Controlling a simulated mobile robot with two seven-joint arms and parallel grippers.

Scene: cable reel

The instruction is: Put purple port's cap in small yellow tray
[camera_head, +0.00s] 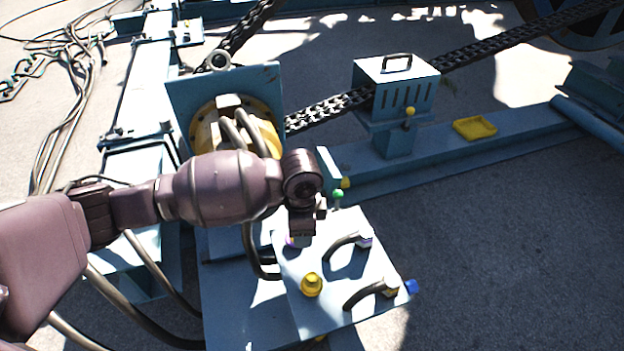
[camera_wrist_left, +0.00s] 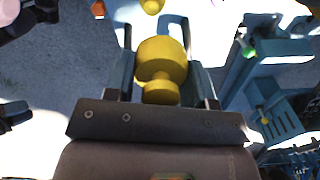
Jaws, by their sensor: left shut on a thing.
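My left gripper (camera_head: 302,236) points down over the upper left of the light panel (camera_head: 345,275). In the left wrist view its fingers (camera_wrist_left: 160,75) are shut around a yellow cap (camera_wrist_left: 162,62). In the head view the gripper hides this cap. A bit of purple (camera_head: 290,241) shows just beside the fingertips, at the port there. I cannot tell whether the cap is seated on the port or lifted. The small yellow tray (camera_head: 475,127) lies on the blue beam at the right and looks empty. My right gripper is not in view.
Another yellow cap (camera_head: 311,285) stands on the panel, near two curved dark hoses (camera_head: 362,292). A green knob (camera_head: 338,194) is beside my wrist.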

